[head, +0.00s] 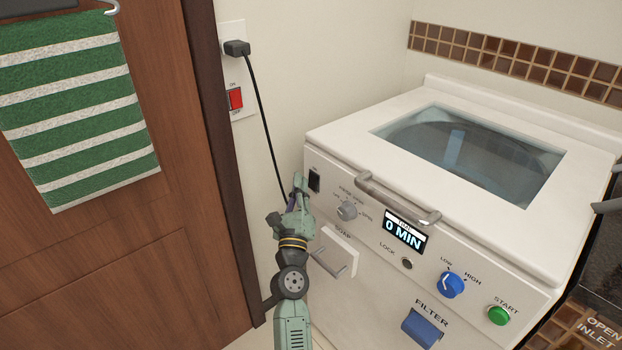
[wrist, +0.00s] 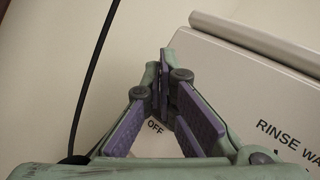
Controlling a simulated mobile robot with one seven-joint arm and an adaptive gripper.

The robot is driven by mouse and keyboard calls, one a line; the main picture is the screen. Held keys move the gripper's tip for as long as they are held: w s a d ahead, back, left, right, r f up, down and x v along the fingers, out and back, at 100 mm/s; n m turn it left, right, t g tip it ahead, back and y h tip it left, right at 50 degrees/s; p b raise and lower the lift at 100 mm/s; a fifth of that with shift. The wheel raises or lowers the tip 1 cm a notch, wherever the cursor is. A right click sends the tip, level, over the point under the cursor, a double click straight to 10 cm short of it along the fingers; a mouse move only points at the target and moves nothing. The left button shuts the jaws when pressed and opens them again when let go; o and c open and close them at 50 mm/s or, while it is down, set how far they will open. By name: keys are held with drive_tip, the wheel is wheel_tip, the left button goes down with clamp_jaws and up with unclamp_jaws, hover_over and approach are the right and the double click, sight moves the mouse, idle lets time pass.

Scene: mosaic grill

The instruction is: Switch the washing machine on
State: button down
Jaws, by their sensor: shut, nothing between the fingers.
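The white washing machine (head: 345,140) stands at the right, its lid closed. Its display (head: 404,231) is lit and reads 0 MIN. A small black switch (head: 314,180) sits at the upper left end of its front panel. The green start button (head: 498,315) is at the right end. My gripper (head: 299,184) is shut and empty, its tips close beside the black switch; I cannot tell whether they touch. In the wrist view my gripper (wrist: 163,75) covers the switch, and the OFF label (wrist: 155,126) shows between the fingers.
A red wall switch (head: 235,98) and a black plug (head: 237,47) are on the wall; the plug's cord hangs behind my gripper. A soap drawer handle (head: 328,264) and a lid handle (head: 395,199) stick out nearby. A wooden door (head: 150,245) with a striped towel (head: 75,100) is left.

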drive_tip(key=shift+a, duration=0.15)
drive_tip(key=s+a, duration=0.1)
drive_tip(key=a, duration=0.1)
drive_tip(key=s+a+b, duration=0.1)
drive_tip(key=s+a, duration=0.1)
drive_tip(key=shift+f, duration=0.4)
idle(0.3)
